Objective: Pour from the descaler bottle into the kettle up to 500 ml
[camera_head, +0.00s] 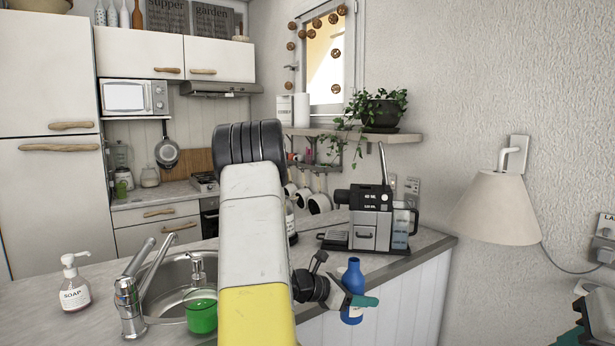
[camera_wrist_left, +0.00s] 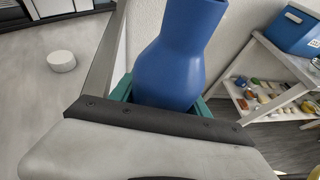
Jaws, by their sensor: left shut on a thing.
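A blue bottle (camera_head: 354,278), which I take to be the descaler bottle, is held upright in my left gripper (camera_head: 362,301) in front of the counter. The teal fingers are shut around its body. In the left wrist view the bottle (camera_wrist_left: 180,62) stands between the fingers, with its neck cut off by the top edge. I cannot pick out a kettle for sure. A black and silver appliance (camera_head: 364,229) with a clear tank (camera_head: 401,228) and small markings stands on the counter behind the bottle. Dark parts at the lower right edge may be my right gripper, too cut off to tell.
The sink (camera_head: 173,281) with a tap (camera_head: 130,304), a green soap dispenser (camera_head: 201,316) and a soap bottle (camera_head: 74,286) are left of my arm. A lamp (camera_head: 492,207) is at right. My left arm hides the middle of the counter.

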